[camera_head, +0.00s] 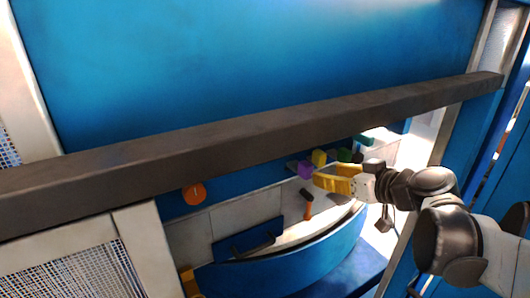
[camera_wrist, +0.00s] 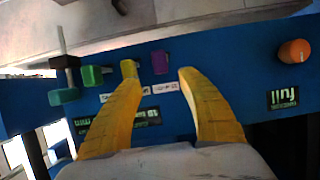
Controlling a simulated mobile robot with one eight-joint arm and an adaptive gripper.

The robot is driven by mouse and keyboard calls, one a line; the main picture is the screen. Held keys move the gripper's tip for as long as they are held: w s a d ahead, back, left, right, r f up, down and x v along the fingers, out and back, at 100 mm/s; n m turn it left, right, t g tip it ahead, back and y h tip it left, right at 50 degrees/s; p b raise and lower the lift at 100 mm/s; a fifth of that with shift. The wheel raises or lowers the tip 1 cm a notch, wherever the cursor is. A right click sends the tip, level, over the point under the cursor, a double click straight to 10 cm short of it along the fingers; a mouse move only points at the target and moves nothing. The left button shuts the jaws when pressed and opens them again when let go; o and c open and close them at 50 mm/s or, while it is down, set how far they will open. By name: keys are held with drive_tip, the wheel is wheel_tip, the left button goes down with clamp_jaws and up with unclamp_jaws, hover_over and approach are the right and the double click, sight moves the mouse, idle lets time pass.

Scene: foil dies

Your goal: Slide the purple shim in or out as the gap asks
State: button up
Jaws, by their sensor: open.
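The purple shim (camera_head: 305,171) is a small block at the left end of a row of coloured blocks on the blue panel. In the wrist view the purple shim (camera_wrist: 160,62) shows just beyond and between my fingertips. My gripper (camera_head: 318,179) has yellow fingers and is open, close in front of the purple shim. The fingers also spread wide in the wrist view (camera_wrist: 157,76), with nothing held. The left fingertip overlaps the yellow block (camera_wrist: 128,68) in the picture. I cannot tell whether it touches. The gap at the purple shim is not clear.
A green block (camera_wrist: 92,76) and a teal block (camera_wrist: 63,97) stand beside the yellow one. An orange knob (camera_wrist: 294,52) sits at the right, near a small dark display (camera_wrist: 283,98). A dark beam (camera_head: 240,138) crosses above the row. An orange-handled tool (camera_head: 308,209) is below.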

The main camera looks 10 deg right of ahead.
sight(310, 170)
drive_tip(key=x, duration=1)
drive_tip(key=shift+p, duration=0.3)
drive_tip(key=shift+s, duration=0.1)
